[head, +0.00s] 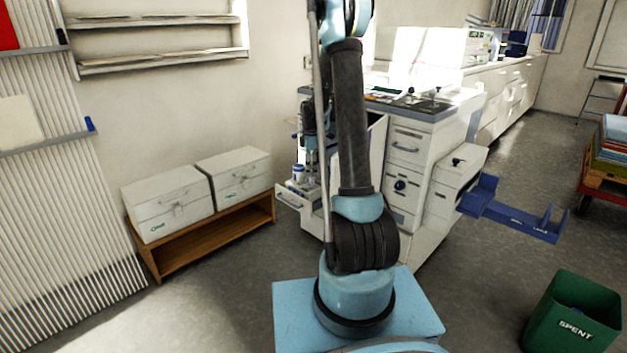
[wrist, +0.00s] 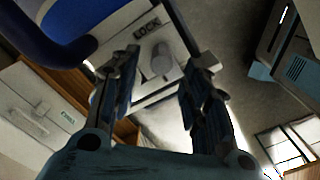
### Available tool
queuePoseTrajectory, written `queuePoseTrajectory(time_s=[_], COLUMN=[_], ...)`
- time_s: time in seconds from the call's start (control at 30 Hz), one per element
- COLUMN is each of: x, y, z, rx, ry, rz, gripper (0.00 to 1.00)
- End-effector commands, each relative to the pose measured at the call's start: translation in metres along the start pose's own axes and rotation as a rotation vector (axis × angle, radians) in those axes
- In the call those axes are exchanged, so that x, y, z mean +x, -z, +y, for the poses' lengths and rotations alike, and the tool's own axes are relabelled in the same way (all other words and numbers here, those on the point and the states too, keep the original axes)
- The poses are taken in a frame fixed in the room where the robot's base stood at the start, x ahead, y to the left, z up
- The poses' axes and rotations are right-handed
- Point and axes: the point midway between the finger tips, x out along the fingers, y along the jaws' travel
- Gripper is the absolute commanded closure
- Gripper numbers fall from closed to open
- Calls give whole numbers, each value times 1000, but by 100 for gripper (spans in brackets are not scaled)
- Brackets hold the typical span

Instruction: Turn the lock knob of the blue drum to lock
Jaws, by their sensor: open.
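In the wrist view, the lock knob (wrist: 162,62) is a grey rounded grip on a pale plate (wrist: 181,46). A dark LOCK label (wrist: 147,25) sits above it. A blue curved surface (wrist: 82,18) at the top left appears to be part of the blue drum. My gripper (wrist: 167,61) is open, its two dark fingers on either side of the knob in the picture. Whether they touch it, and the gap in depth, I cannot tell. In the head view my own arm hides the knob, and I cannot make out the drum clearly there.
A white cabinet (head: 408,147) with an open drawer (head: 291,201) stands behind my arm. Two white boxes (head: 172,205) rest on a low wooden bench (head: 215,232) at the left. A blue bracket (head: 515,218) juts out at the right, near a green SPENT bin (head: 541,312).

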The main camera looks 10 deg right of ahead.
Motion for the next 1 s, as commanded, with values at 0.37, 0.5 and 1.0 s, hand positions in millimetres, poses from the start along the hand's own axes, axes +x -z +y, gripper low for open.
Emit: queuePoseTrajectory(time_s=[0.37,0.5,1.0], x=[43,47,47], y=[0,0,0], z=[0,0,0], rx=[0,1,1], ry=[0,0,0], rz=[0,0,0], gripper=[57,57,100])
